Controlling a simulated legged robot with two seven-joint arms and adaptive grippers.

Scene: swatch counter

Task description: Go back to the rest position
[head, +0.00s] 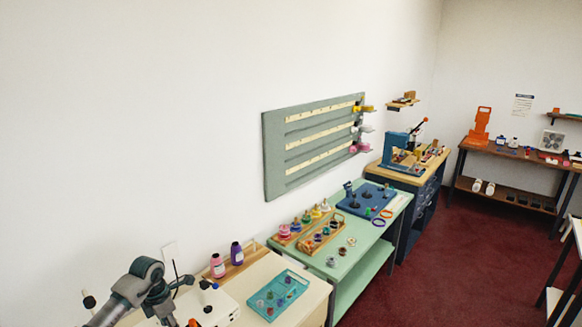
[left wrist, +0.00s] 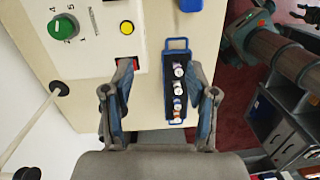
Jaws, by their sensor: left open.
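My left gripper (left wrist: 166,76) is open in the left wrist view, its two fingers spread wide. From this view, a narrow dark rack (left wrist: 178,44) with a blue handle appears between the fingers and holds several small white-capped bottles (left wrist: 179,88). I see no contact between fingers and rack, and the gap in depth is unclear. In the head view a grey-teal arm of mine (head: 150,285) comes in at the lower left; its gripper cannot be made out there. My right gripper does not show in either view.
The cream counter carries a white panel with a green knob (left wrist: 63,27) and a yellow button (left wrist: 127,27). A teal tray (head: 262,297) and two bottles (head: 237,254) stand nearby. A green table (head: 350,288) lies beyond. Red floor (head: 440,270) is open at right.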

